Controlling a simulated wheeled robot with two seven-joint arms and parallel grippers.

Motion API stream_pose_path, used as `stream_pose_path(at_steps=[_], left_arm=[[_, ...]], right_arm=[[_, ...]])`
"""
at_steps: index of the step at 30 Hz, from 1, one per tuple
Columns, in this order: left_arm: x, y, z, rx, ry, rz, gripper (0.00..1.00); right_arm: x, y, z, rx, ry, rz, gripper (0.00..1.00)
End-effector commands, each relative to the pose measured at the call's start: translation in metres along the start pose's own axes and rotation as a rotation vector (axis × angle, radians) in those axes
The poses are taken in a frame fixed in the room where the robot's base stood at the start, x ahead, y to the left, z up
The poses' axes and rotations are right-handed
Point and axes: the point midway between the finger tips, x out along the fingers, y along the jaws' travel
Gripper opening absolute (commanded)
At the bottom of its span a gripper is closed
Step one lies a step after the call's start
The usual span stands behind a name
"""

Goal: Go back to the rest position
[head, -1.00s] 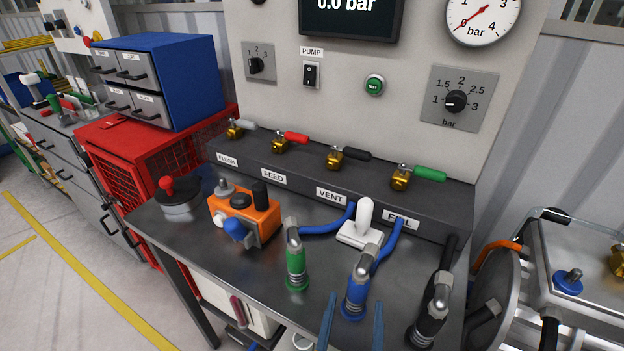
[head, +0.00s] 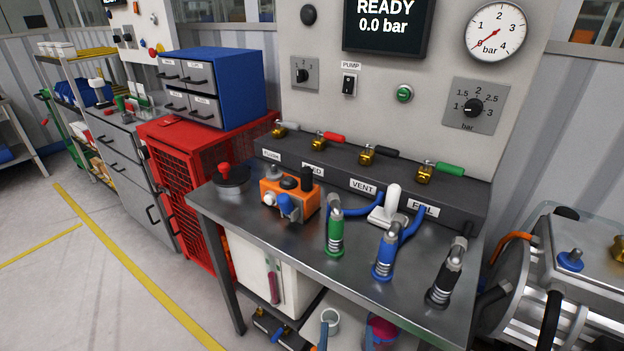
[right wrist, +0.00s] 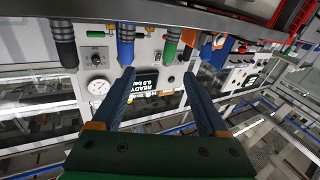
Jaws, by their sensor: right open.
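My right gripper (head: 345,338) shows only as two blue fingertips at the bottom edge of the head view, in front of the bench (head: 228,205). In the right wrist view its two blue fingers (right wrist: 158,75) are spread wide with nothing between them. Green (head: 335,232), blue (head: 385,252) and black (head: 445,275) hose couplings stand along the bench's front, apart from the fingers. My left gripper is in neither view.
Behind the bench stands a panel with a screen (head: 387,24) reading READY 0.0 bar and a gauge (head: 496,32). A red cage cabinet (head: 172,177) stands left, metal machinery (head: 545,265) right. The floor at the left is open.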

Motion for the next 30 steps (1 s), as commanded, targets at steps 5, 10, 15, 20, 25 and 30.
stream_pose_path(at_steps=[5,10,15,20,25,30], left_arm=[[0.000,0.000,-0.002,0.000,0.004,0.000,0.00],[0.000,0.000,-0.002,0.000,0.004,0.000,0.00],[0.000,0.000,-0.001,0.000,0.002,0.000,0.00],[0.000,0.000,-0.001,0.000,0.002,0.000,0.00],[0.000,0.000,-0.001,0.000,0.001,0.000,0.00],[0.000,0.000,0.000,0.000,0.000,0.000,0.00]], right_arm=[[-0.004,-0.027,0.048,-0.057,-0.030,-0.176,0.77],[-0.021,-0.044,0.125,-0.110,-0.177,-0.374,0.77],[-0.067,-0.030,0.234,-0.153,-0.499,-0.532,0.77],[-0.155,0.037,0.346,-0.177,-1.004,-0.539,0.77],[-0.240,0.108,0.393,-0.188,-1.399,-0.406,0.77],[-0.269,0.133,0.399,-0.192,-1.524,-0.339,0.77]])
